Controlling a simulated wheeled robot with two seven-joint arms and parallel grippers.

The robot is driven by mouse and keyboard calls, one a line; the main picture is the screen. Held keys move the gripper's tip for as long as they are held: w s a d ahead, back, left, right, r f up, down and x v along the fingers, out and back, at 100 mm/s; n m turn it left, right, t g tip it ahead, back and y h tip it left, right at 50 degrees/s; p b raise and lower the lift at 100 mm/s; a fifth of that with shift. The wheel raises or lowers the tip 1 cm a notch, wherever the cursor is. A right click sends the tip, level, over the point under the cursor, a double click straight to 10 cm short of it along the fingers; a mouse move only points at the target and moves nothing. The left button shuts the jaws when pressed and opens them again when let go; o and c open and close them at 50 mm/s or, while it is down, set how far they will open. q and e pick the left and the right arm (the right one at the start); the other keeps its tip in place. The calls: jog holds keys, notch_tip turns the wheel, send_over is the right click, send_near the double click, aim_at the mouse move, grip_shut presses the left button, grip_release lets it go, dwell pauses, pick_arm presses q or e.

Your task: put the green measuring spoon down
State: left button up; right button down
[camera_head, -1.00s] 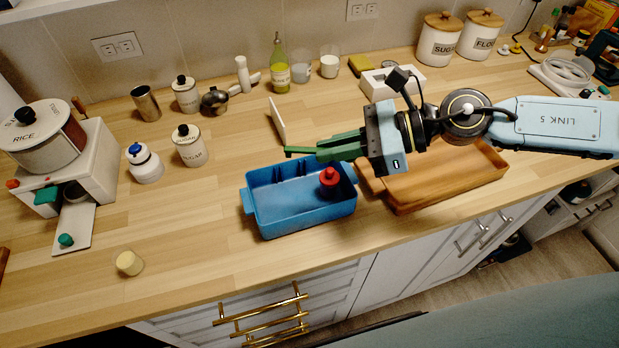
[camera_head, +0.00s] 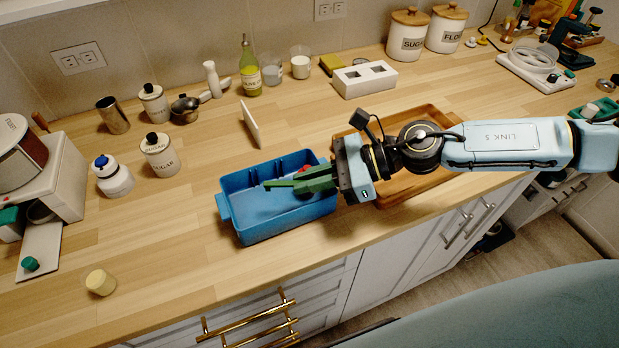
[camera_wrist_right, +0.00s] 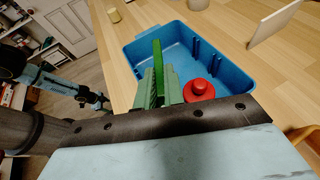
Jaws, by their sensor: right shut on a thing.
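My right gripper (camera_head: 312,180) reaches in from the right over the blue bin (camera_head: 228,207). Its green fingers are shut on the green measuring spoon (camera_head: 277,184), a thin green piece that sticks out past the fingertips to the left. In the right wrist view the spoon (camera_wrist_right: 158,60) points away from the gripper (camera_wrist_right: 160,85), over the bin (camera_wrist_right: 243,79). I cannot tell whether the spoon touches the bin floor. A red-topped object (camera_wrist_right: 199,90) stands in the bin beside the fingers; the gripper mostly hides it in the head view.
A wooden tray (camera_head: 435,113) lies right of the bin, under my right arm. A white upright panel (camera_head: 250,123) stands behind the bin. A pale yellow cylinder (camera_head: 101,283) stands near the front edge.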

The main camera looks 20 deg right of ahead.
jog(key=shift+f+b, duration=0.3)
jog(key=shift+f, duration=0.2)
jog(key=c, duration=1.5)
grip_release()
jog(key=shift+r, duration=0.1)
